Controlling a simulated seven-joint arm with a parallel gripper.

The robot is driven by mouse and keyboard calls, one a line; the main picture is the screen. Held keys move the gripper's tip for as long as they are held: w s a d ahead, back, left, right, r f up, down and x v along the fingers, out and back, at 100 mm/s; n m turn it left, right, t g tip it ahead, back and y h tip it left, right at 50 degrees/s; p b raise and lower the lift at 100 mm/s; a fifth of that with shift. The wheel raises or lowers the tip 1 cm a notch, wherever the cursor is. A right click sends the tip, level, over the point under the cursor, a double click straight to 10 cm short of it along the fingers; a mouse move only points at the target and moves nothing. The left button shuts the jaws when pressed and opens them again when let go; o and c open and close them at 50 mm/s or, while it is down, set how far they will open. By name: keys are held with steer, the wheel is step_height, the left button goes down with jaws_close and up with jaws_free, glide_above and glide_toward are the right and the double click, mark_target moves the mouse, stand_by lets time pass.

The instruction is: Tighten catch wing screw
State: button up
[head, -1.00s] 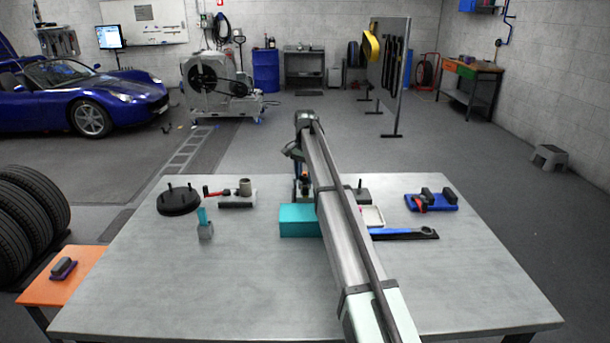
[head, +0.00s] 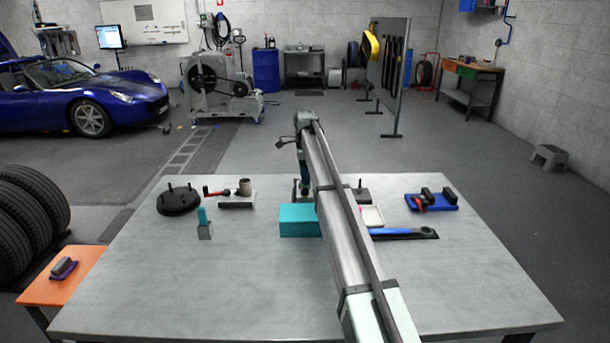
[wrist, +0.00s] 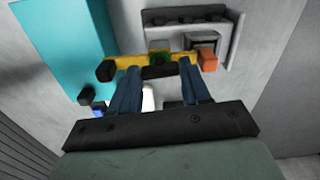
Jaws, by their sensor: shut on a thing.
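In the head view my arm hides most of the spot, and only the dark lower end of my gripper (head: 304,187) shows.
A teal block (head: 299,220) stands close beside my gripper; it also fills the left of the wrist view (wrist: 65,40). A blue-handled wrench (head: 400,233), a pale tray (head: 371,216) and a blue holder (head: 432,203) lie to the right. The front of the table is clear.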

steer(key=shift+m, duration=0.5)
steer(key=o, duration=1.1)
steer(key=shift+c, duration=0.2)
step_height(320, 180, up, 14)
steer(key=shift+f, duration=0.1)
